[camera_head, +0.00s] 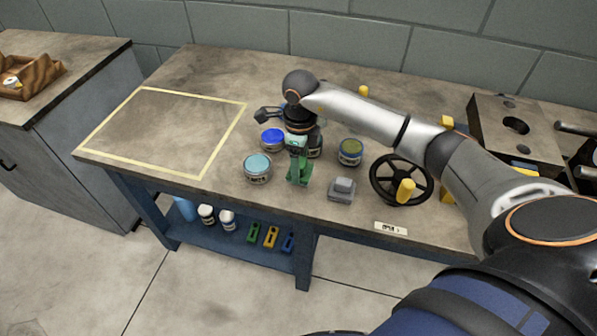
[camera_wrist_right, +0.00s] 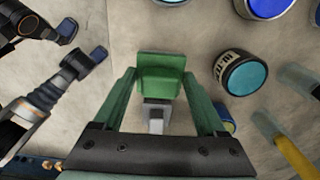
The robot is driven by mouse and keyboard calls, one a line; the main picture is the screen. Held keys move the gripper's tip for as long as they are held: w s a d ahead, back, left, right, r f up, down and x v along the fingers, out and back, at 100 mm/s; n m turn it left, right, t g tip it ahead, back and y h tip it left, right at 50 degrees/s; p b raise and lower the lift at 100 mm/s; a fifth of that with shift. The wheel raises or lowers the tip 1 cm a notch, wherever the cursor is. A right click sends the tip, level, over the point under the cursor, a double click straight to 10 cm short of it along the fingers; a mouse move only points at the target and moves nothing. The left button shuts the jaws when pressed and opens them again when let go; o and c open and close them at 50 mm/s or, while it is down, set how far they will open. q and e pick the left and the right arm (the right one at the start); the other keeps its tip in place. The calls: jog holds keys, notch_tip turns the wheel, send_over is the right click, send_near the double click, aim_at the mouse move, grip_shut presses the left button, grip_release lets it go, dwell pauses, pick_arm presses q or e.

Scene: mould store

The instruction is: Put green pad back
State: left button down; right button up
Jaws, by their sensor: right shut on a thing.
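My right gripper (camera_head: 299,166) has green fingers and reaches down near the front of the bench, between a teal-topped can and a small grey block. In the right wrist view it (camera_wrist_right: 160,97) is closed on the sides of the green pad (camera_wrist_right: 160,74), a squarish green block at the fingertips. In the head view the pad (camera_head: 298,180) blends with the green fingers, and I cannot tell whether it touches the bench. The grey block (camera_head: 342,189) with a raised top stands just right of the gripper. My left gripper cannot be made out in the head view.
Several cans stand close by, including the teal-topped can (camera_head: 258,168) and a blue-topped can (camera_head: 273,139). A black handwheel (camera_head: 400,180) is on the right. A yellow-outlined area (camera_head: 165,130) on the left is empty. Coloured items (camera_head: 270,236) lie on the lower shelf.

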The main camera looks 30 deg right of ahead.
jog(key=shift+w+f, duration=0.2)
jog(key=shift+f, duration=1.55)
jog(key=shift+f+b, duration=0.25)
jog(key=shift+b, duration=0.05)
jog(key=o, duration=1.2)
jog(key=shift+r, duration=0.1)
jog(key=shift+o, duration=0.2)
